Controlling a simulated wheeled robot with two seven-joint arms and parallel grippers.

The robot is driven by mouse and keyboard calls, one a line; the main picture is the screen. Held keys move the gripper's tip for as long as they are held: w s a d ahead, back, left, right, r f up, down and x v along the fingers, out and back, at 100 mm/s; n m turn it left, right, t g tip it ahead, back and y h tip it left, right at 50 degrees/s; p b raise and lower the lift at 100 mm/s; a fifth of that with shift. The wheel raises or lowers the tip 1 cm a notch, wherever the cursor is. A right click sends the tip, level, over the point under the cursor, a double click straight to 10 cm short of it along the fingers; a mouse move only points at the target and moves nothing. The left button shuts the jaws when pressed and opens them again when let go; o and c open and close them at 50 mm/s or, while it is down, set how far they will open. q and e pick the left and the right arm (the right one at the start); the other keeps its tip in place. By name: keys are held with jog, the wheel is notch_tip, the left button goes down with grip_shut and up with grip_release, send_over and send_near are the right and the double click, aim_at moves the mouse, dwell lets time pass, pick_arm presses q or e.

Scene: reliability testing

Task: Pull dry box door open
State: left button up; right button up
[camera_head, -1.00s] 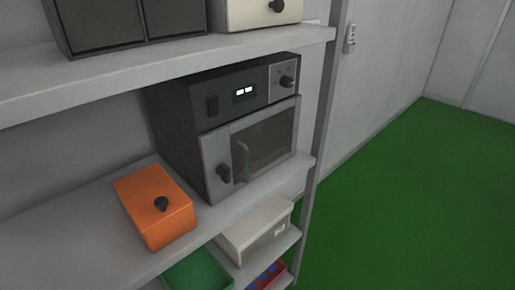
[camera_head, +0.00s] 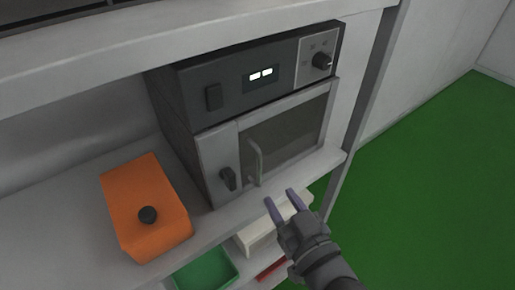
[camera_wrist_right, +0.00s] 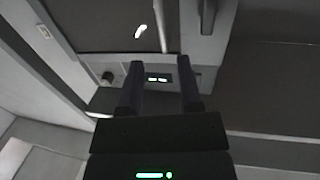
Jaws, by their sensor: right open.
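The dry box (camera_head: 240,90) is a dark grey cabinet on the middle shelf, with a lit display and a knob on its top panel. Its door (camera_head: 290,135) looks shut and has a dark window, a pale upright handle (camera_head: 255,162) and a black latch knob (camera_head: 228,179). My right gripper (camera_head: 281,201) is open and empty, in front of and below the door, apart from the handle. In the right wrist view, the open fingers (camera_wrist_right: 158,88) point toward the box front, and the handle (camera_wrist_right: 161,25) shows beyond them. My left gripper is not in view.
An orange box (camera_head: 150,205) with a black knob stands left of the dry box on the same shelf. A green bin (camera_head: 205,270) and a white box (camera_head: 262,232) are on the shelf below. A shelf post (camera_head: 375,85) stands at right, with open green floor beyond.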

aim_at(260, 167)
jog(key=b+x, duration=0.1)
jog(key=x, duration=0.7)
jog(key=shift+a, duration=0.1)
jog(key=shift+w+a+b, duration=0.25)
jog(key=shift+w+b, duration=0.05)
jog(key=shift+w, duration=0.2)
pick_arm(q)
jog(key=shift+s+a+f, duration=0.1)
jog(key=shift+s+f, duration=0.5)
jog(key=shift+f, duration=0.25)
pick_arm(e)
jog(key=shift+c, duration=0.3)
grip_shut()
